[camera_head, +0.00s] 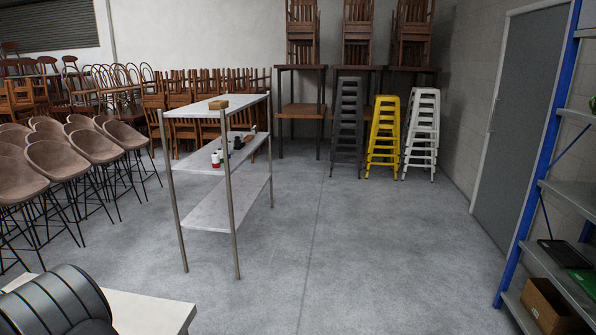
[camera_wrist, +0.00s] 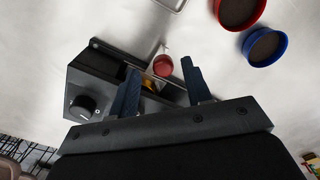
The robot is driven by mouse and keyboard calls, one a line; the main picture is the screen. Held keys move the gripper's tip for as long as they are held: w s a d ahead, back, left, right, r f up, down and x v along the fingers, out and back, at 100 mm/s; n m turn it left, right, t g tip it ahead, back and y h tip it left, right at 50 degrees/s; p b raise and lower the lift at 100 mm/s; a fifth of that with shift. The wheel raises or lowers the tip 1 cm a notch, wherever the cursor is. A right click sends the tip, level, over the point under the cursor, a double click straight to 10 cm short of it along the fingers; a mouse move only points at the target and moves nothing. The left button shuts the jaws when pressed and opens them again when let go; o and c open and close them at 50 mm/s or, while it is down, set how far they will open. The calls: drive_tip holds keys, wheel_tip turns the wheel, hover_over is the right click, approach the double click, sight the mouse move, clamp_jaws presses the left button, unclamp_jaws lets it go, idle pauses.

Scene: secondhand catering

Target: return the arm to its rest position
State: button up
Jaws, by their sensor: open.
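My gripper (camera_wrist: 160,68) shows in the wrist view, with its two dark blue fingers spread apart. A small round red thing (camera_wrist: 163,66) shows between the fingertips; I cannot tell its distance from them. A black box-like device (camera_wrist: 85,80) with a round black knob lies beyond and left of the fingers, partly hidden by them. Nothing is seen gripped. The gripper does not show in the head view.
In the wrist view, a red cup (camera_wrist: 240,12) and a blue cup (camera_wrist: 264,46) stand on a pale surface. The head view shows a metal shelf unit (camera_head: 215,205), brown chairs (camera_head: 60,160), stacked yellow stools (camera_head: 384,135), blue-posted shelving (camera_head: 545,150) and clear floor mid-room.

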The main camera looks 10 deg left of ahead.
wheel_tip(320, 180, up, 15)
wheel_tip(320, 180, down, 17)
drive_tip(key=shift+r, duration=0.2)
drive_tip(key=s, duration=1.7)
wheel_tip(320, 180, up, 16)
drive_tip(key=shift+w, duration=0.3)
